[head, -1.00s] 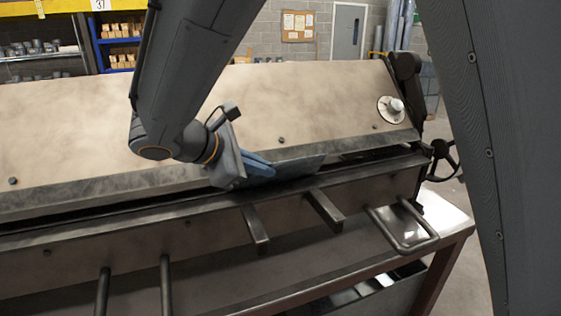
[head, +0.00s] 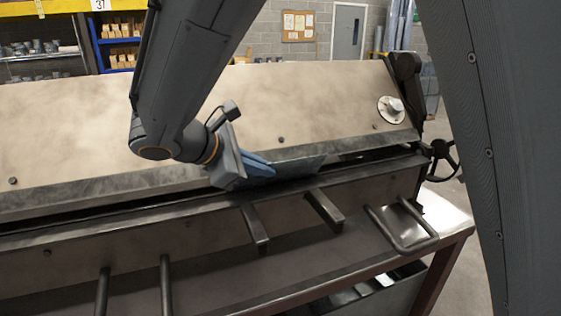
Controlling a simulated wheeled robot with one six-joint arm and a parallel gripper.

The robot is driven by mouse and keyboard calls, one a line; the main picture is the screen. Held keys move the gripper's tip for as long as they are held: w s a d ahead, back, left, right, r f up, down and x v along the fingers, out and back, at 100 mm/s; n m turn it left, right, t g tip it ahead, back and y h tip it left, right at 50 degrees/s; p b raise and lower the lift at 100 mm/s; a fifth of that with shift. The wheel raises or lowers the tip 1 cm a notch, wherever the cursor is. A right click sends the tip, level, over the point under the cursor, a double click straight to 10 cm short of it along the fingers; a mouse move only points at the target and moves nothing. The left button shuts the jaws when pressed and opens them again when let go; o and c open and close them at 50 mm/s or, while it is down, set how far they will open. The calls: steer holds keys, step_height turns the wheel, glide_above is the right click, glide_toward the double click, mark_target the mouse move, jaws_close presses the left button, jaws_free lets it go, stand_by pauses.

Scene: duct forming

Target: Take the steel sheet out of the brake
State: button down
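The steel sheet (head: 299,166) is a thin grey-blue plate at the slot of the brake (head: 330,95), tilted up against the lower edge of the brake's beige upper beam. Its lower edge meets the dark slot, and I cannot tell how far it reaches in. My gripper (head: 262,168) is at the sheet's left end, its blue fingers overlapping it from the left. The two fingers look close together, but the view does not show clearly whether they clamp the sheet's edge. The gripper body hides the sheet's left part.
Two flat bars (head: 324,210) and a bent handle (head: 405,228) stick out from the brake's front apron. More round rods stand at the lower left. A handwheel (head: 441,160) is at the brake's right end. Open floor lies at the far right.

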stand_by(0.3)
steer(key=shift+r+p, duration=0.4)
steer(key=shift+p, duration=0.1)
